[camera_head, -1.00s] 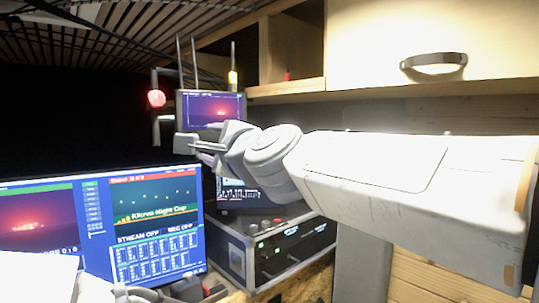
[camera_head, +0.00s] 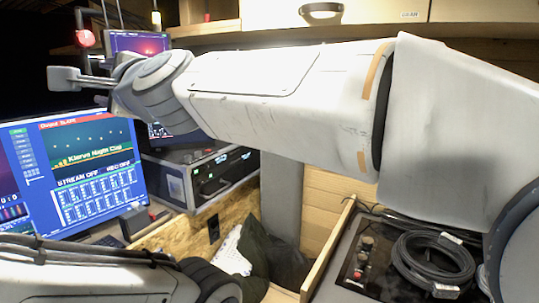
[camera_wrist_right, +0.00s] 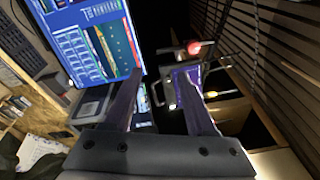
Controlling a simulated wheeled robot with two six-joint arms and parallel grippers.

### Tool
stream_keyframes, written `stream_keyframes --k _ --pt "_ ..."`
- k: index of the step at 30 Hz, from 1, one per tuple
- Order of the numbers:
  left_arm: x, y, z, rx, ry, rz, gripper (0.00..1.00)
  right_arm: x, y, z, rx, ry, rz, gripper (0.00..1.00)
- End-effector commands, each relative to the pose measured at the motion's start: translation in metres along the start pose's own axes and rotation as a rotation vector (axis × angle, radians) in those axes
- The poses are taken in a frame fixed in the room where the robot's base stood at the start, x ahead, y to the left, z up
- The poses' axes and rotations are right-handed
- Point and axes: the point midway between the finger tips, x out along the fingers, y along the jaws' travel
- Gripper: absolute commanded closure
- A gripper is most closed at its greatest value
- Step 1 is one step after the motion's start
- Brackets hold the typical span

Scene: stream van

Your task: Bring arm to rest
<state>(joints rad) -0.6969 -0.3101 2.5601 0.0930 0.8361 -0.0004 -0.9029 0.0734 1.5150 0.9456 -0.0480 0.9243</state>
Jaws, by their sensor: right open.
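My right arm reaches in from the right across the head view, pale and nearly level. Its gripper (camera_head: 80,78) is at the far left, above the large blue monitor (camera_head: 70,175) and just below the red lamp (camera_head: 84,38). In the right wrist view the two fingers of this gripper (camera_wrist_right: 160,90) are apart with nothing between them. Part of my left arm shows at the lower left of the head view, but its gripper is out of the picture.
A small monitor (camera_head: 140,42) is behind the right gripper. A rack unit (camera_head: 215,172) with lit buttons stands beneath the right arm. Wooden cabinets (camera_head: 360,14) line the wall above. A black cable coil (camera_head: 432,262) lies on a case at the lower right.

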Motion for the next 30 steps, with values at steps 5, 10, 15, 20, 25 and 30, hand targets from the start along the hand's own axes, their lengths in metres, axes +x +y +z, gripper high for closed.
stream_keyframes --k 5,10,15,20,25,30 --pt "0.000 0.000 0.000 0.000 0.000 0.000 0.50 0.000 0.010 -0.015 -0.045 0.023 0.026 0.43" --pt "0.000 0.000 0.000 0.000 0.000 0.000 0.50 0.001 0.027 -0.037 -0.121 0.052 0.070 0.43" --pt "0.000 0.000 0.000 0.000 0.000 0.000 0.50 -0.004 0.050 -0.071 -0.218 0.096 0.133 0.43" --pt "0.000 0.000 0.000 0.000 0.000 0.000 0.50 -0.015 0.080 -0.117 -0.343 0.149 0.231 0.43" --pt "0.000 0.000 0.000 0.000 0.000 0.000 0.50 -0.045 0.127 -0.184 -0.515 0.207 0.398 0.43" --pt "0.000 0.000 0.000 0.000 0.000 0.000 0.50 -0.111 0.197 -0.269 -0.722 0.236 0.677 0.43"
